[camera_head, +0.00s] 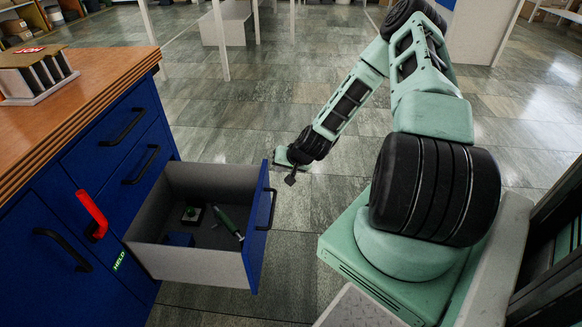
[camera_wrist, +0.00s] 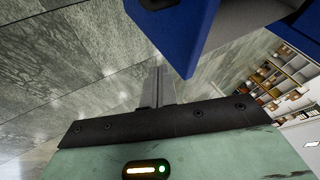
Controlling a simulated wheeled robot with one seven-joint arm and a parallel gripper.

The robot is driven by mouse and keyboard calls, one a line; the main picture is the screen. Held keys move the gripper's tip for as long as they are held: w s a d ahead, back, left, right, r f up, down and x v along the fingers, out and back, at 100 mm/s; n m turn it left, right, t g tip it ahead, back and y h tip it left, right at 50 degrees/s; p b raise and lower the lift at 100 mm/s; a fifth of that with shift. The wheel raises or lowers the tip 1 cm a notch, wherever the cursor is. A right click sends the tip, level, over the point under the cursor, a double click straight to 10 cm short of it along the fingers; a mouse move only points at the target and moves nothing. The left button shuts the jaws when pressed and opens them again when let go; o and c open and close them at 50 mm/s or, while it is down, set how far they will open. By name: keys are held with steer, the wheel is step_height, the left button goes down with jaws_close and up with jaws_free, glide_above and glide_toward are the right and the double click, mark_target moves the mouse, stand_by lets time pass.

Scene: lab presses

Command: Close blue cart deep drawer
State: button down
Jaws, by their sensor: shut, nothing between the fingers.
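The blue cart (camera_head: 106,165) stands at the left with a wooden top. Its deep drawer (camera_head: 205,267) is pulled well out, with grey walls and a blue front (camera_head: 262,228) that carries a dark bar handle (camera_head: 270,209). Inside lie a green-handled tool, a small block with a green top and a blue item. My gripper (camera_head: 290,179) is shut and empty, in the air to the right of the drawer front and apart from it. In the wrist view the shut fingers (camera_wrist: 158,88) point toward the blue drawer front (camera_wrist: 183,32), near its lower corner.
Two shallower drawers with dark handles (camera_head: 122,127) are closed above the open one. A red lever (camera_head: 92,213) and a green "HELD" label (camera_head: 119,260) are on the cart's face. A small rack (camera_head: 34,75) stands on the wooden top. Tiled floor (camera_head: 240,110) is clear beyond the drawer.

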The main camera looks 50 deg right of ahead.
mark_target(266, 170)
steer(key=shift+w+a+r, duration=0.1)
steer(key=shift+w+a, duration=0.75)
steer(key=shift+w, duration=0.2)
steer(key=shift+w+a, duration=0.3)
steer(key=shift+w, duration=0.1)
steer(key=w+a+p, duration=0.1)
steer(key=w+a, duration=0.8)
steer(key=w, duration=0.2)
steer(key=w+a+p, duration=0.1)
steer(key=w+a, duration=0.7)
steer(key=w, duration=0.3)
steer(key=shift+w+a, duration=0.35)
steer(key=shift+a, duration=0.05)
steer(key=shift+d, duration=0.1)
